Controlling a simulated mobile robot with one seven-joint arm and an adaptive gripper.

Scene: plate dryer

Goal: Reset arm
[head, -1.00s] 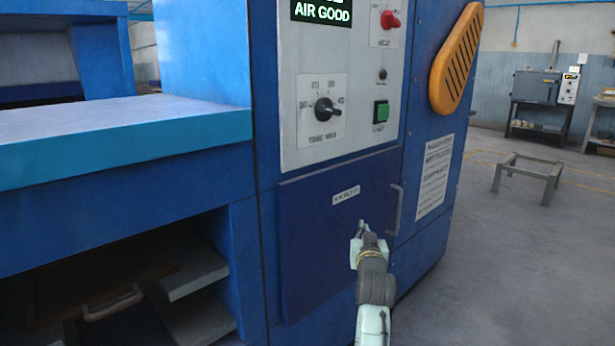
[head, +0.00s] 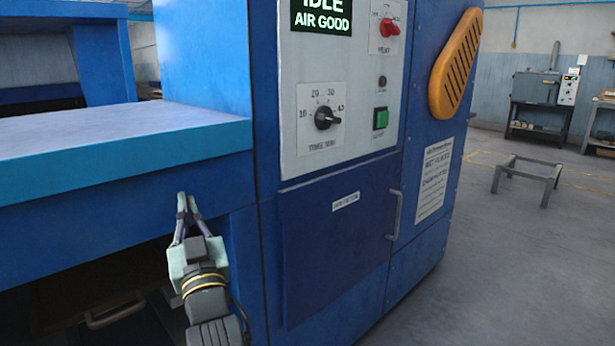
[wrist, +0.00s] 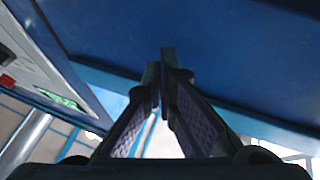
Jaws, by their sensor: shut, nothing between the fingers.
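My gripper (head: 187,203) is in front of the blue dryer bench, just below its light-blue table edge, left of the control panel in the head view. Its fingers point up and their tips are together with nothing between them. In the wrist view the closed fingers (wrist: 160,85) show large in the middle, with blue machine surface behind them. The control panel (head: 300,60) has a black rotary knob (head: 327,118), a red switch (head: 389,27), a green button (head: 381,118) and a display (head: 321,17) reading "IDLE AIR GOOD".
The blue bench top (head: 110,140) juts out at left, above an open shelf space with a handle (head: 115,312). A blue door (head: 335,240) with a grey handle (head: 393,214) is right of my gripper. Clear floor (head: 510,270) lies to the right, with a low metal frame (head: 527,172).

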